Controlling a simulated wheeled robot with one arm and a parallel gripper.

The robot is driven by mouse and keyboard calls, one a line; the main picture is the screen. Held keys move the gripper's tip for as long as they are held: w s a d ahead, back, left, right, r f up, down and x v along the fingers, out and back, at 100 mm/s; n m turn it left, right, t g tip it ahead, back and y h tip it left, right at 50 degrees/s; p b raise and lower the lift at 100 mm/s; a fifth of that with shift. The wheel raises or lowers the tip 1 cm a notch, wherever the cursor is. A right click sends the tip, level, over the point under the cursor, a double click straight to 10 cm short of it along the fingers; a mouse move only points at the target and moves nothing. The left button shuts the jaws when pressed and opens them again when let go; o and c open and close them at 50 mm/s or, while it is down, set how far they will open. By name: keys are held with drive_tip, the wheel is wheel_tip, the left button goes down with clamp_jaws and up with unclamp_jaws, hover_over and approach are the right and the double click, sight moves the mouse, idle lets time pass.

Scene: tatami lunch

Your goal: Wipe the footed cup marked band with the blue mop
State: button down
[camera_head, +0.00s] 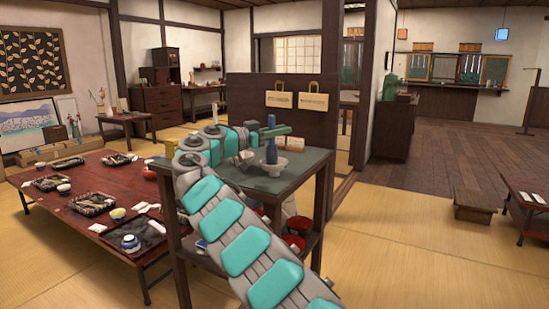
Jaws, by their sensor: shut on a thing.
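My gripper (270,131) is over the green-topped stand, at the far end of my grey and teal arm. It is shut on an upright blue thing (271,153), which looks like the blue mop. The lower end of the blue thing is at or just behind a pale footed cup (275,168); I cannot tell if they touch. Another pale vessel (246,156) shows just left of it, partly hidden. The marked band is too small to make out on either one.
A long red table (45,211) with set trays is at left. Tatami at right is mostly clear.

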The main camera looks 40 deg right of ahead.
drive_tip(key=shift+w+r+g+p, duration=0.1)
drive_tip(key=shift+r+g+p, duration=0.25)
drive_tip(key=shift+p, duration=0.75)
drive_tip(key=m+g+p, duration=0.1)
drive_tip(key=p, duration=0.2)
drive_tip(key=shift+f, duration=0.1)
drive_tip(key=shift+a+f+m+g+p, duration=0.15)
drive_tip(key=shift+f+m+g+p, duration=0.15)
drive_tip(key=shift+g+p, duration=0.15)
drive_tip(key=b, duration=0.4)
drive_tip(key=shift+f+t, duration=0.3)
drive_tip(key=shift+t, duration=0.1)
drive_tip(key=n+t+b, duration=0.1)
drive_tip(key=t+b, duration=0.1)
drive_tip(key=b, duration=0.4)
drive_tip(key=n+t+b, duration=0.2)
drive_tip(key=b, duration=0.4)
drive_tip(key=shift+s+t, duration=0.2)
drive_tip(key=shift+t, duration=0.1)
drive_tip(key=n+t+b, duration=0.1)
drive_tip(key=b, duration=0.1)
drive_tip(key=shift+b, duration=0.4)
